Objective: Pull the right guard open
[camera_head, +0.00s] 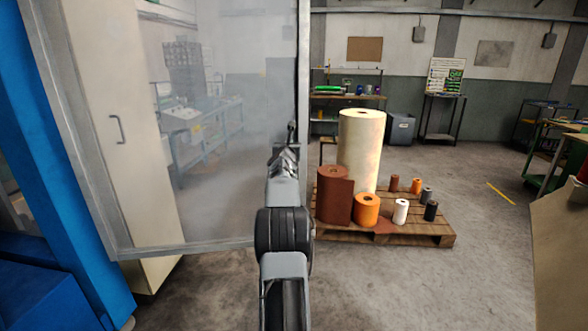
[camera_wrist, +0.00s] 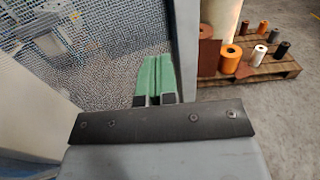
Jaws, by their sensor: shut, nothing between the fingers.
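The guard (camera_head: 225,130) is a large see-through pane in a grey frame, filling the left half of the head view. It stands turned out, and its bottom rail is above the floor. In the wrist view the grey frame post (camera_wrist: 186,45) stands just right of my fingers, with the pane to their left. My gripper (camera_head: 291,128) is at the guard's right edge in the head view, overlapping the post. Its green fingers (camera_wrist: 152,62) are together and empty. I cannot tell whether they touch the guard. No guard handle is clearly visible.
A blue machine column (camera_head: 45,150) stands at the far left. A wooden pallet (camera_head: 425,238) with a tall cream roll (camera_head: 361,150) and several smaller rolls is to the right of my arm. A tan panel (camera_head: 560,250) is at the right edge. Floor between is clear.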

